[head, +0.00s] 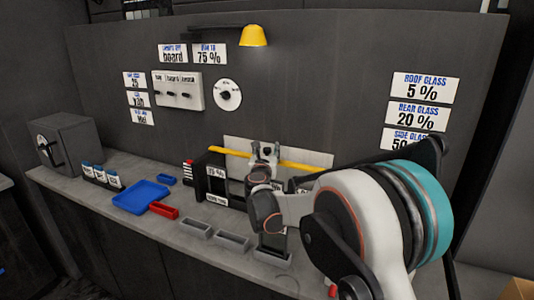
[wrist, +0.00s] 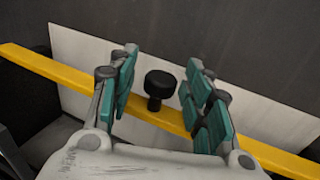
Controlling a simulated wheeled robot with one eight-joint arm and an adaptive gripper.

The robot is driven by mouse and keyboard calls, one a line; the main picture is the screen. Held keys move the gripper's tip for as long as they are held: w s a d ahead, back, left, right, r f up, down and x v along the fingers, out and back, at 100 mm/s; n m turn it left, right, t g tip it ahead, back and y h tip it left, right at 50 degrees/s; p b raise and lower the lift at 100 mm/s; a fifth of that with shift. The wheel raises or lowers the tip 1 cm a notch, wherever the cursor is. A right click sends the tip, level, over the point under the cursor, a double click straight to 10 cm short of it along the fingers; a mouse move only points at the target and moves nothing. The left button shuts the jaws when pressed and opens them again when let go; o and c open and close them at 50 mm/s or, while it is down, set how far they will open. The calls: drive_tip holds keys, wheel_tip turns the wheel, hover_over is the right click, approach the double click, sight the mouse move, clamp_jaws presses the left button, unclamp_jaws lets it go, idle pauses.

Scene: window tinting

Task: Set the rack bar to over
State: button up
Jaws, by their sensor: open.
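The rack bar is a long yellow bar (head: 297,165) in front of a pale panel at the back of the bench. In the wrist view the yellow bar (wrist: 52,68) runs from upper left to lower right, with a black knob (wrist: 160,86) standing on it. My gripper (wrist: 162,88) is open, its teal-padded fingers on either side of the knob. I see a gap on both sides, so the fingers do not appear to touch it. In the head view my gripper (head: 265,152) is at the bar's middle and hides part of it.
A black frame box (head: 213,180) stands left of my gripper. A blue tray (head: 139,197), a red bin (head: 164,212) and grey bins (head: 196,229) lie on the bench. A yellow lamp (head: 253,36) hangs above. A switch panel (head: 178,91) and labels are on the wall.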

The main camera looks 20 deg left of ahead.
clamp_jaws()
drive_tip(key=s, duration=0.8)
drive_tip(key=shift+s+a, duration=0.35)
drive_tip(key=shift+s, duration=0.05)
drive_tip(key=shift+f, duration=0.1)
unclamp_jaws()
drive_tip(key=shift+s, duration=0.1)
drive_tip(key=shift+s, duration=0.1)
